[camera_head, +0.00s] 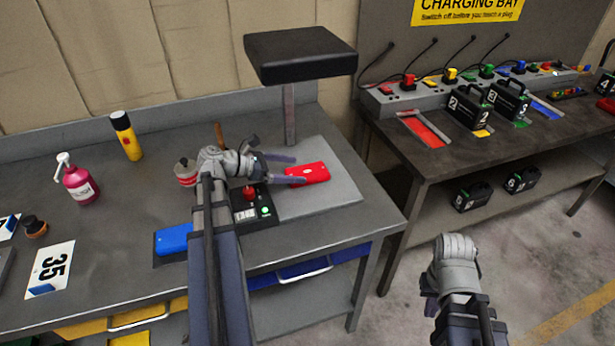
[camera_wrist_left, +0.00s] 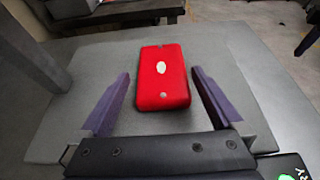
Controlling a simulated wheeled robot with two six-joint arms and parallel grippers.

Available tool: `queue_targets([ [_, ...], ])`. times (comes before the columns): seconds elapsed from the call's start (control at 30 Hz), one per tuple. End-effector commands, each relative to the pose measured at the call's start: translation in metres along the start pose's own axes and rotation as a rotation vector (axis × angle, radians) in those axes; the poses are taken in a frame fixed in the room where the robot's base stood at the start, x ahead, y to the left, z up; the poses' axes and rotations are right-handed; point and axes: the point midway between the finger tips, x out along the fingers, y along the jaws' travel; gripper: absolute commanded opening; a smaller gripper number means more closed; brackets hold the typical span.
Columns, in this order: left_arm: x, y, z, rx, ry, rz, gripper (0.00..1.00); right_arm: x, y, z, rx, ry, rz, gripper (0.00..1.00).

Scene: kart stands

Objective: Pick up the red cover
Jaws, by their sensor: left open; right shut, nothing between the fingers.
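The red cover (camera_head: 308,173) lies flat on a light grey plate (camera_head: 336,199) on the workbench, under a black padded head on a post. My left gripper (camera_head: 292,169) is open at the cover's left end in the head view. In the left wrist view the red cover (camera_wrist_left: 162,84) lies between and ahead of the two spread fingers (camera_wrist_left: 160,102), with gaps on both sides. It has a pale oval mark on top. My right gripper (camera_head: 432,298) hangs over the floor right of the bench, shut and empty, its fingers barely showing.
The black padded head (camera_head: 300,55) overhangs the plate. A control box with a red button (camera_head: 250,192) and a blue cover (camera_head: 174,239) sit near my left arm. The charging bench (camera_head: 440,155) is right.

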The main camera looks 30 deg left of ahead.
Motion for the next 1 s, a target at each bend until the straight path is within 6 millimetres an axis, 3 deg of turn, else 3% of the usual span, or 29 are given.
queue_targets([
  [0.17, 0.005, 0.000, -0.001, 0.000, 0.001, 0.000, 1.00, 0.003, 0.000, 0.000, 0.000, 0.000, 0.000, 0.00],
  [0.5, 0.050, -0.002, -0.003, 0.001, 0.001, -0.001, 1.00, 0.021, -0.002, -0.001, 0.000, 0.000, 0.000, 0.00],
  [0.73, 0.052, -0.002, -0.001, 0.000, 0.001, 0.001, 1.00, 0.020, -0.002, -0.001, 0.000, 0.000, 0.000, 0.00],
  [1.0, 0.052, -0.002, -0.001, 0.000, 0.001, 0.001, 0.72, 0.020, -0.002, -0.001, 0.000, 0.000, 0.000, 0.00],
])
